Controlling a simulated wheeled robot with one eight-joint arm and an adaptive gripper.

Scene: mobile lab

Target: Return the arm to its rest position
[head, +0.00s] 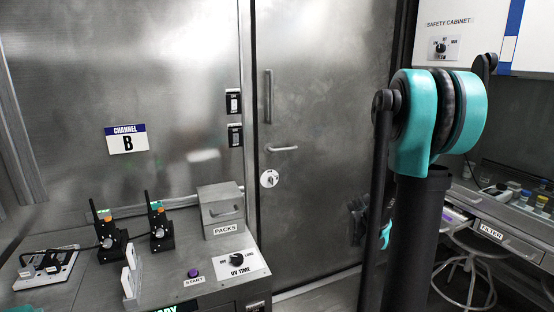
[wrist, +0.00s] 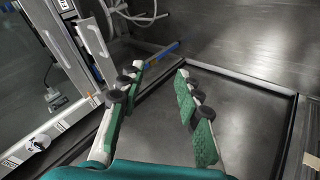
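My gripper (wrist: 161,72) shows in the wrist view with its two green-padded fingers apart. Nothing is between them, and dark floor lies beyond. In the head view my own teal and black arm fills the right side, in front of the metal door and the safety cabinet area. A small teal and black part of it shows low behind the black upright link. The gripper's fingers cannot be made out there.
The steel bench with the PACKS box (head: 222,212), UV TIME dial (head: 237,260) and two black radio-like devices is at left. A metal door (head: 320,150) stands behind. A stool (head: 468,270) and the FILTER drawer bench (head: 505,243) are at right.

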